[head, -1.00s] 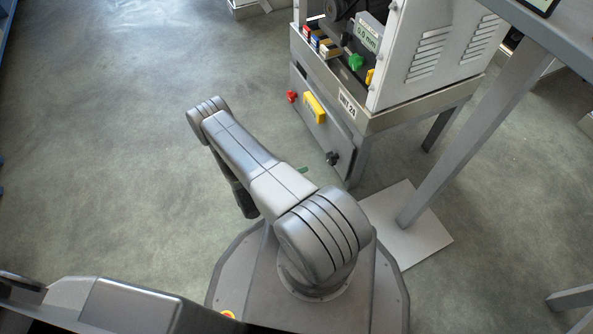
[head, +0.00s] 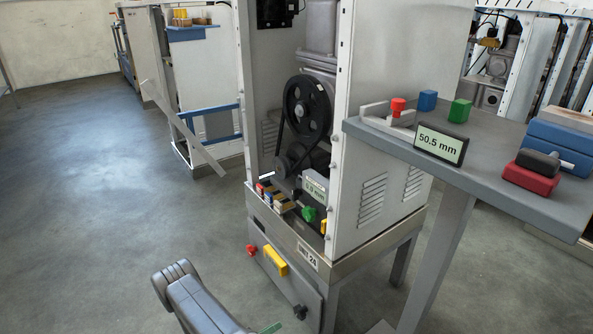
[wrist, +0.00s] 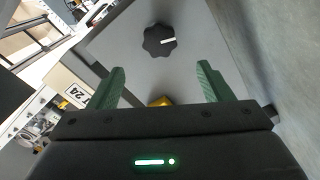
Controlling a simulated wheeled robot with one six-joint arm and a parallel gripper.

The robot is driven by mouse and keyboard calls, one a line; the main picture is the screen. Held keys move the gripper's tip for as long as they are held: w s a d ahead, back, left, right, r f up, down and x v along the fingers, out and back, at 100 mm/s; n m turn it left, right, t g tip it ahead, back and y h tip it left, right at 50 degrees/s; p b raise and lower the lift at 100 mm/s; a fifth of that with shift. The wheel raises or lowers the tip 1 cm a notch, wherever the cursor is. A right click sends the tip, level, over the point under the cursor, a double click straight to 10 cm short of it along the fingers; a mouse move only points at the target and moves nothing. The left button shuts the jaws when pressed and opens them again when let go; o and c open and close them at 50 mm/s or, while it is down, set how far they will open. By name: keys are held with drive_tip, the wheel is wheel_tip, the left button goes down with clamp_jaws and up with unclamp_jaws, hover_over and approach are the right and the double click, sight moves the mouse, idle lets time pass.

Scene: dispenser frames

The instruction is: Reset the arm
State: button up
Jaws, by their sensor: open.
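My gripper (wrist: 161,78) is open and empty in the wrist view, its two green fingers spread apart. A black knob with a white mark (wrist: 160,41) shows beyond the fingertips on a grey panel (wrist: 200,32); the gap to it cannot be judged. A yellow handle (wrist: 160,101) is partly hidden behind the gripper body. In the head view, my arm is at the bottom edge, bent. Only a bit of a green finger (head: 268,327) shows there, left of the black knob (head: 300,312).
A grey table (head: 480,165) at right carries a 50.5 mm display (head: 440,144) and coloured blocks. Floor at left (head: 90,210) is clear.

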sight(297, 313)
drive_tip(key=b+x, duration=0.2)
drive_tip(key=x, duration=0.9)
drive_tip(key=shift+w+d+b, duration=0.1)
drive_tip(key=shift+d+b, duration=0.05)
drive_tip(key=shift+b, duration=0.25)
drive_tip(key=p+v, duration=0.4)
drive_tip(key=v, duration=1)
drive_tip(key=b+x, duration=0.4)
drive_tip(key=x, duration=1)
drive_tip(key=shift+d+f, duration=0.1)
drive_tip(key=shift+d, duration=0.05)
drive_tip(key=shift+n, duration=0.8)
drive_tip(key=n, duration=1.2)
drive_tip(key=shift+f, duration=0.15)
